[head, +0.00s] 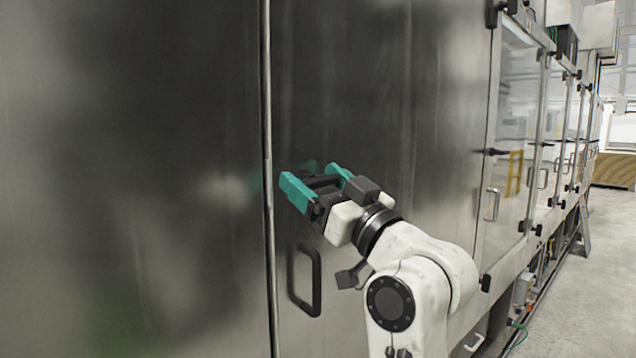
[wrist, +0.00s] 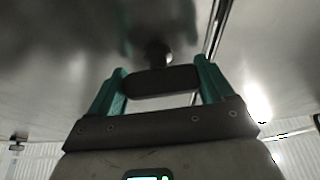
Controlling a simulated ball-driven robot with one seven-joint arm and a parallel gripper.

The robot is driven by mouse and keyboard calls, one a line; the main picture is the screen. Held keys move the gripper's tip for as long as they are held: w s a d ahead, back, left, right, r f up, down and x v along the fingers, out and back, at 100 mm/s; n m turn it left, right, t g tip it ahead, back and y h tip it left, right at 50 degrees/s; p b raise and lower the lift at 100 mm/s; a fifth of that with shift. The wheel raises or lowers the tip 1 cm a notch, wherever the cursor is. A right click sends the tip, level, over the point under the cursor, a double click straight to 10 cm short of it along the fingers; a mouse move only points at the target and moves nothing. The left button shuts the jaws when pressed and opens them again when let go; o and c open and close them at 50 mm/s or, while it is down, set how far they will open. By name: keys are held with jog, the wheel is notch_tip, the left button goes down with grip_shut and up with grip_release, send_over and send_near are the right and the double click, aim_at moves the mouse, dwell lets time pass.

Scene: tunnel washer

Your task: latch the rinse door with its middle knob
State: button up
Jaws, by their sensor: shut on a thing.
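The rinse door (head: 385,110) is a large steel panel right of a vertical seam (head: 267,130). It looks about flush with the panel to its left. The middle knob (wrist: 160,82) is a dark, oblong, rounded bar on a short dark stem in the wrist view. My gripper (wrist: 159,70) has teal fingers, one at each end of the knob, and is shut on it. In the head view my gripper (head: 309,175) is at the door near the seam, and the knob is mostly hidden by the fingers. Whether the latch is engaged cannot be told.
A dark D-shaped pull handle (head: 306,280) is on the door just below my gripper. Farther right, glazed doors (head: 515,130) with handles and small latches line the machine. The concrete floor (head: 595,300) at the right is open.

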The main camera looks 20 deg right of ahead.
jog(key=shift+m+h, duration=0.3)
jog(key=shift+m, duration=0.3)
jog(key=o, duration=0.9)
jog(key=shift+s+f, duration=0.1)
jog(key=shift+b+v, duration=1.85)
jog(key=shift+v, duration=3.5)
jog(key=shift+f, duration=0.1)
